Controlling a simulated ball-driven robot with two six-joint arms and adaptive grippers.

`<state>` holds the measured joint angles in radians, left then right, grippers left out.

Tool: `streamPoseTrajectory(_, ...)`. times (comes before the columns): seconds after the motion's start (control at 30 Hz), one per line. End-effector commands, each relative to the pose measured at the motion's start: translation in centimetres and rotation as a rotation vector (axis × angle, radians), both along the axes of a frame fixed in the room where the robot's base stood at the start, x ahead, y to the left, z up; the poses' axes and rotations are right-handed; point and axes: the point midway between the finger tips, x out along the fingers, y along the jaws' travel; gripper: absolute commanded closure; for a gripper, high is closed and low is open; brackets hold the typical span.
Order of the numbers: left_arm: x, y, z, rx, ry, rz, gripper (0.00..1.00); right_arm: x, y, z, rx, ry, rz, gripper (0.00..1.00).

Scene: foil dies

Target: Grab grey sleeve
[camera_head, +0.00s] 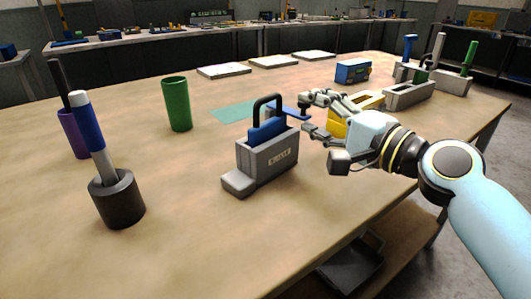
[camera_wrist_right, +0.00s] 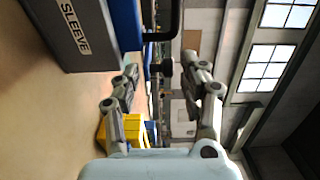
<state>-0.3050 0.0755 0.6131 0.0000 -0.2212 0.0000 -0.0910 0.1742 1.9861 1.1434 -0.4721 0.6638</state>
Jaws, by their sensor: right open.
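The grey sleeve (camera_head: 267,162) is a boxy grey block with a label, upright on the table in the middle of the head view. A blue piece with a black loop handle (camera_head: 266,103) sits in its top. In the right wrist view the sleeve (camera_wrist_right: 85,30) is at the upper left, its label reading SLEEVE. My right gripper (camera_head: 304,132) is open, just right of the sleeve and near the height of its top. Its two fingers (camera_wrist_right: 165,85) show apart and empty in the wrist view. My left gripper is out of view.
A dark round holder (camera_head: 117,203) with a blue-and-grey tool stands at the left. A green cup (camera_head: 176,104) and a purple cup (camera_head: 73,135) stand behind it. A yellow block (camera_head: 340,124) is behind my right gripper. The table's front middle is clear.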

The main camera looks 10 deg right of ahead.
Motion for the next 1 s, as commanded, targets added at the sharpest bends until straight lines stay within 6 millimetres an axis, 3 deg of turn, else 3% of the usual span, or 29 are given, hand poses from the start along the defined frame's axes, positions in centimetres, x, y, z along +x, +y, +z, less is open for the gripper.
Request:
streamPoseTrajectory(0.2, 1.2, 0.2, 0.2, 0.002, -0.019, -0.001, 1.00, 2.7, 1.7, -0.1, 0.000, -0.001, -0.001, 0.56)
streamPoseTrajectory(0.47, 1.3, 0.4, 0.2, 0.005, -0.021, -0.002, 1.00, 3.0, 1.9, -0.2, -0.002, -0.001, 0.000, 0.56)
streamPoseTrajectory(0.8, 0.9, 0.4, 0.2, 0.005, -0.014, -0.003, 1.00, 3.0, 1.8, -0.1, -0.001, 0.000, -0.001, 0.98)
streamPoseTrajectory(1.0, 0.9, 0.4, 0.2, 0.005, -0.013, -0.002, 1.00, 3.0, 1.8, -0.1, 0.000, -0.001, -0.001, 1.00)
